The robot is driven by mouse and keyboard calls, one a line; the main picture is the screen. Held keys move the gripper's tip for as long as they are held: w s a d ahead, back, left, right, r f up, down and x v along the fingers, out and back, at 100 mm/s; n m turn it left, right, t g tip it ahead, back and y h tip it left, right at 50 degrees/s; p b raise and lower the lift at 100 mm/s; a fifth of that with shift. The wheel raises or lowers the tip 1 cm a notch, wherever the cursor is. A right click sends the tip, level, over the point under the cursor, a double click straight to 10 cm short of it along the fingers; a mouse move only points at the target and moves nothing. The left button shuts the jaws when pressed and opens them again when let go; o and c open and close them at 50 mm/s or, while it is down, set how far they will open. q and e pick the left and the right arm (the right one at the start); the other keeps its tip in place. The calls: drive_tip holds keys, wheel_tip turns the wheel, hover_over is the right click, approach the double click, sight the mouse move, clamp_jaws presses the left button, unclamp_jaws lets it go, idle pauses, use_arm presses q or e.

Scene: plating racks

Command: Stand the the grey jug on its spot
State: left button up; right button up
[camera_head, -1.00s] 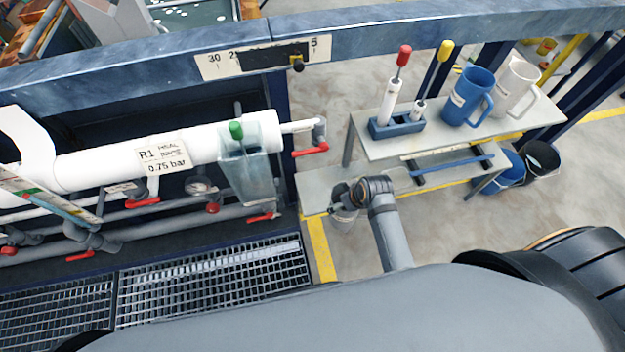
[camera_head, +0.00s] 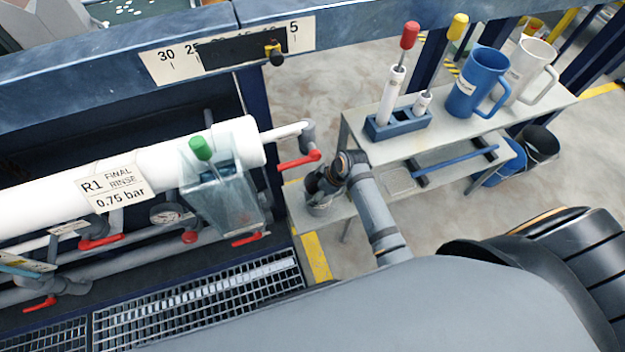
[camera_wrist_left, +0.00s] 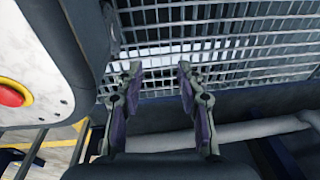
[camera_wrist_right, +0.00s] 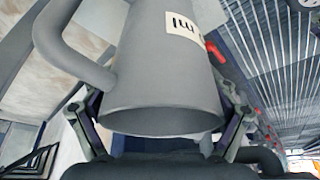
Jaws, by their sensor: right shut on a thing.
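The grey jug (camera_wrist_right: 165,80) fills the middle of the right wrist view, with a loop handle at left and a white label with dark marks. My right gripper (camera_wrist_right: 165,135) is shut on it, one finger on each side. In the head view my right gripper (camera_head: 325,185) holds the jug (camera_head: 320,207) by the left end of the low shelf (camera_head: 296,200). Whether it touches the shelf, I cannot tell. A pale outlined square (camera_head: 398,181) lies on that shelf, right of my arm. My left gripper (camera_wrist_left: 155,80) is open and empty over a metal grating.
A bench (camera_head: 385,150) above the low shelf holds a blue rack (camera_head: 398,124), a blue jug (camera_head: 472,85) and a white jug (camera_head: 528,72). Left are white pipework (camera_head: 170,160), red valve handles (camera_head: 300,160) and a clear box (camera_head: 222,200). Buckets (camera_head: 540,146) stand on the floor at right.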

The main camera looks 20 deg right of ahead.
sight(313, 178)
drive_tip(key=w, duration=0.2)
drive_tip(key=w+f+b, duration=0.1)
drive_tip(key=w, duration=0.2)
drive_tip(key=shift+a, duration=0.1)
drive_tip(key=shift+w+f, duration=0.1)
drive_tip(key=shift+f, duration=0.2)
use_arm(q)
drive_tip(key=w, duration=0.2)
drive_tip(key=shift+w+d, duration=0.15)
drive_tip(key=shift+w, duration=0.15)
use_arm(e)
drive_tip(key=shift+r, duration=0.1)
drive_tip(key=o, duration=1.1)
